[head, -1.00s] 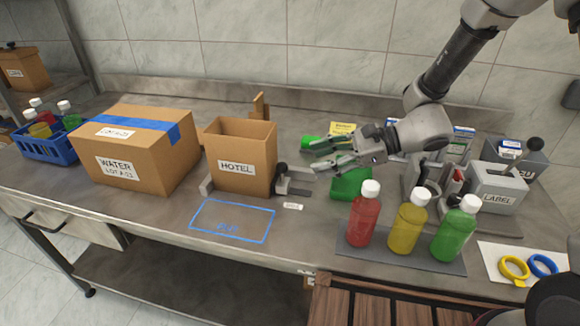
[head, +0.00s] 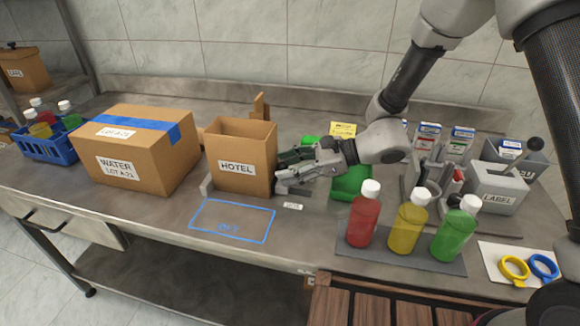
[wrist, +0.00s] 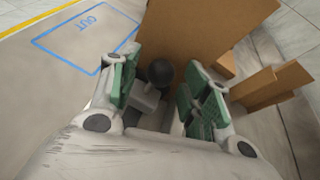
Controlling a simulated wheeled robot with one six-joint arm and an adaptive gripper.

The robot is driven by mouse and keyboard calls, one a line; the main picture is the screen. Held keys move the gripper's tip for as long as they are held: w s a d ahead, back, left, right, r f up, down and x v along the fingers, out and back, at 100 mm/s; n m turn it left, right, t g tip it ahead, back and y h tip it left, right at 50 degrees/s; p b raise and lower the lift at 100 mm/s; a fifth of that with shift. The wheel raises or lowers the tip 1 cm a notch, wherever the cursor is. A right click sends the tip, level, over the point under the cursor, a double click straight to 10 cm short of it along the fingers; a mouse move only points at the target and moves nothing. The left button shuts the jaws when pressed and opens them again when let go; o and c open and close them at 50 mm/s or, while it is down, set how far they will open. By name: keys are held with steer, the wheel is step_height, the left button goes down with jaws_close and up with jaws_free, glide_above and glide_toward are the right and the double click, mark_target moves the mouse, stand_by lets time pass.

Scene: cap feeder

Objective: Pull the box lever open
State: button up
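The open cardboard box labelled HOTEL (head: 242,183) stands upright in a grey holder (head: 206,187). The lever's black ball knob (wrist: 160,72) shows in the wrist view close to the box wall (wrist: 195,32), above a grey block (wrist: 145,103). My gripper (head: 287,170) is at the box's right side and hides the knob in the head view. In the wrist view its two green-padded fingers (wrist: 160,88) are open, one on each side of the knob. I see gaps between the pads and the knob.
A blue marked rectangle (head: 232,221) lies on the bench in front of the box. A large WATER box (head: 135,160) stands to the left. A green bin (head: 350,185) and a red bottle (head: 363,220) stand to the right, near my arm.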

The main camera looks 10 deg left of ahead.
jaws_close()
steer(key=shift+d, duration=2.25)
steer(key=shift+o, duration=1)
jaws_free()
steer(key=v, duration=1.2)
